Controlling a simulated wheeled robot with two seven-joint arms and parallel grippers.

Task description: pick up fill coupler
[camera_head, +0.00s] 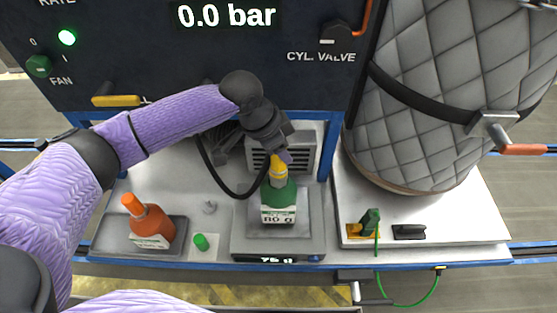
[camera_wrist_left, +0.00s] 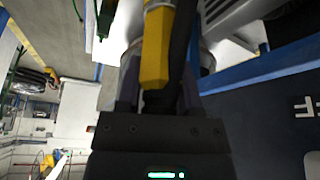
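The fill coupler (camera_head: 278,171) is a yellow fitting with a black hose. It stands upright at the neck of a green bottle (camera_head: 279,204) on the scale (camera_head: 238,245). My left gripper (camera_head: 277,156) is above the bottle, at the coupler's upper part. In the left wrist view the yellow coupler (camera_wrist_left: 157,45) lies between the two fingers of my left gripper (camera_wrist_left: 160,85), with the dark hose close to the right finger. Whether both fingers press on it is hard to tell. My right gripper is not in view.
An orange bottle (camera_head: 151,226) stands in a grey tray at the left, with a small green cap (camera_head: 201,242) beside it. The panel (camera_head: 215,60) reads 0.0 bar. A grey quilted cylinder (camera_head: 440,100) stands at the right. The black hose (camera_head: 222,182) loops left of the coupler.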

